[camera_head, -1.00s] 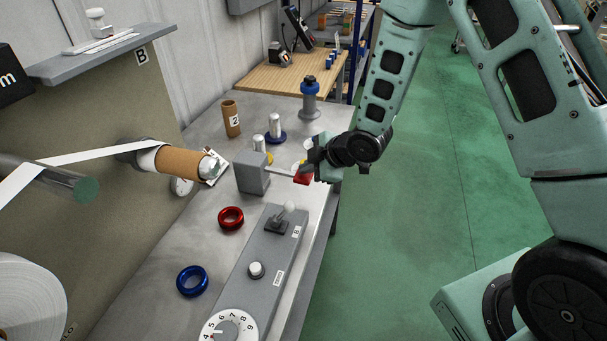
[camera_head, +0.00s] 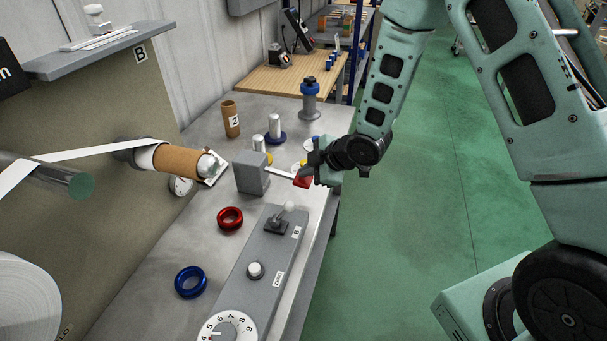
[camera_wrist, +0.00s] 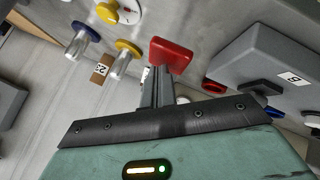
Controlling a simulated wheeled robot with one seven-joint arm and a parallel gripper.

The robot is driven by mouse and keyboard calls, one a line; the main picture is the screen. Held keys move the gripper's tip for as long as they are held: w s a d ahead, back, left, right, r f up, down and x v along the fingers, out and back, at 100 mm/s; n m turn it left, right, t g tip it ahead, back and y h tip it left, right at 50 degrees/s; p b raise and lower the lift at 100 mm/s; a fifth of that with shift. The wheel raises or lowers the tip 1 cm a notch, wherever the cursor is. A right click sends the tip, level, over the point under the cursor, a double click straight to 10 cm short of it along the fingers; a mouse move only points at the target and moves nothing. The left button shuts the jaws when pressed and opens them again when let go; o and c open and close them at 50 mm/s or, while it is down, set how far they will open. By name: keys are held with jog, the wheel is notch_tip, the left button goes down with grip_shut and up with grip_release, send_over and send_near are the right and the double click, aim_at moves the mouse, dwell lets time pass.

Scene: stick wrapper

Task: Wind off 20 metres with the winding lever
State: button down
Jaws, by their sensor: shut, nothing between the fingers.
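A grey box (camera_head: 251,173) on the bench carries a pale bar ending in a red paddle handle (camera_head: 302,181). The handle also shows in the wrist view (camera_wrist: 172,53), just beyond my fingertips. My gripper (camera_head: 312,162) is shut and empty right beside it; I cannot tell whether they touch. A lever with a white knob (camera_head: 288,207) stands on the grey control panel (camera_head: 258,255). White web runs to a cardboard core (camera_head: 178,160) on the machine's spindle. A round gauge (camera_head: 181,186) is partly hidden below the core.
A red ring (camera_head: 230,218) and a blue ring (camera_head: 190,282) lie on the metal bench (camera_head: 215,255). A cardboard tube (camera_head: 231,119) and metal posts (camera_head: 274,126) stand farther back. The green floor (camera_head: 420,230) to the right is clear.

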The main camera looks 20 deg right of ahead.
jog(key=shift+d+f+b, duration=0.1)
jog(key=shift+f+b, duration=0.6)
jog(key=shift+f, duration=0.15)
dwell(0.6)
dwell(0.5)
jog(key=shift+r+p, duration=1.5)
jog(key=shift+r, duration=0.75)
notch_tip(320, 180, up, 5)
jog(key=p, duration=0.3)
jog(key=shift+p, duration=0.35)
dwell(1.2)
